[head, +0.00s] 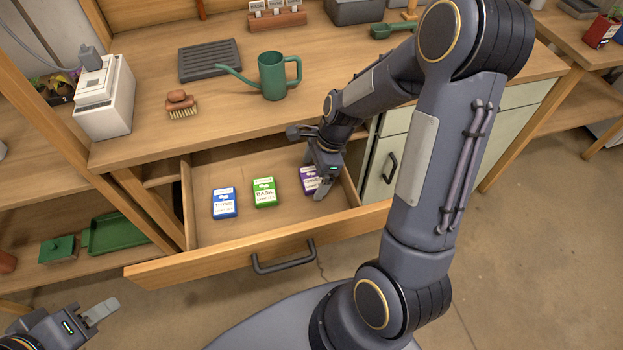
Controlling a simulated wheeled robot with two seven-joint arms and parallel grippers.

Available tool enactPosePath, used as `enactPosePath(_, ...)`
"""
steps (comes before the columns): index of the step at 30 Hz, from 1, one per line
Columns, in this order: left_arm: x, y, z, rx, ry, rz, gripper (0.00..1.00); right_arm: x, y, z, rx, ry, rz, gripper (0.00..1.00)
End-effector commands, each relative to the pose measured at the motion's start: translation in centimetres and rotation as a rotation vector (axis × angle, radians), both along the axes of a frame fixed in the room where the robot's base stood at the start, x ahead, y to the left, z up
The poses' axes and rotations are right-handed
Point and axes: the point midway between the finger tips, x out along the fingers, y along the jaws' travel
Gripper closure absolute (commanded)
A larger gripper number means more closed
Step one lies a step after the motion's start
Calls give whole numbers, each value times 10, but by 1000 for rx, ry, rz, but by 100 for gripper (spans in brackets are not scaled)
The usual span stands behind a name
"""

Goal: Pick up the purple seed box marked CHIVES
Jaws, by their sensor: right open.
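A purple seed box (308,181) stands in the right part of the open drawer, partly covered by my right gripper. Its label is too small and too covered to read. My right gripper (311,163) is over the box, reaching down into the drawer. Its jaws are open, with one finger by the box's right side and the other further up and left. I cannot tell whether a finger touches the box. My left gripper (98,312) is at the lower left, outside the drawer and far from the box; its jaw opening is not clear.
A green BASIL box (264,192) and a blue box (224,203) stand left of the purple one in the drawer (265,262). The bench top above holds a green watering can (273,76), a brush (181,104) and a black tray (210,60).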

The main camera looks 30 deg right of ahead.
Motion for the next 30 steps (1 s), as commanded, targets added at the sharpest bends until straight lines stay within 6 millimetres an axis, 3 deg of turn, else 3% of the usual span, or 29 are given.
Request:
enactPosePath(8, 0, 0, -1, 0, 0, 0, 64, 1, 2, -4, 1, -1, 1, 5)
enactPosePath(20, 0, 0, -1, 0, 0, 0, 64, 1, 2, -4, 1, -1, 1, 53)
enactPosePath(30, 0, 0, 1, 0, 0, 0, 64, 1, 1, 2, 0, -3, 1, 53)
